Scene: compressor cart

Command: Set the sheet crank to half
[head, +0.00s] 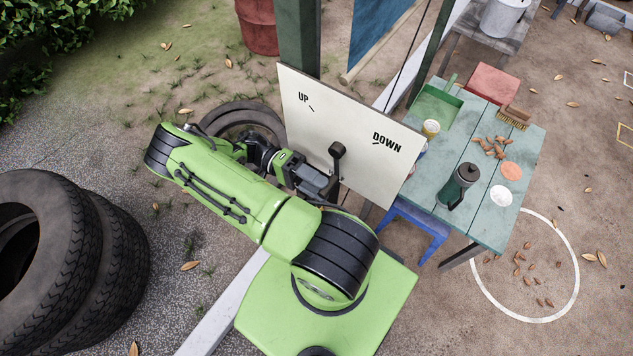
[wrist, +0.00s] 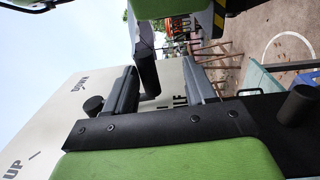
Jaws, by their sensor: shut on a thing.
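The crank's white board (head: 318,118) stands upright in front of my arm, marked UP on its left and DOWN on its right, each with a short tick. In the wrist view the dark crank (wrist: 147,75) is between my fingers. My gripper (head: 326,185) is shut on it. The wrist view also shows the board (wrist: 60,105) turned sideways, with part of a HALF label (wrist: 178,121) behind my gripper.
Tyres (head: 95,240) stand at left. A green post (head: 298,38) rises behind the board.

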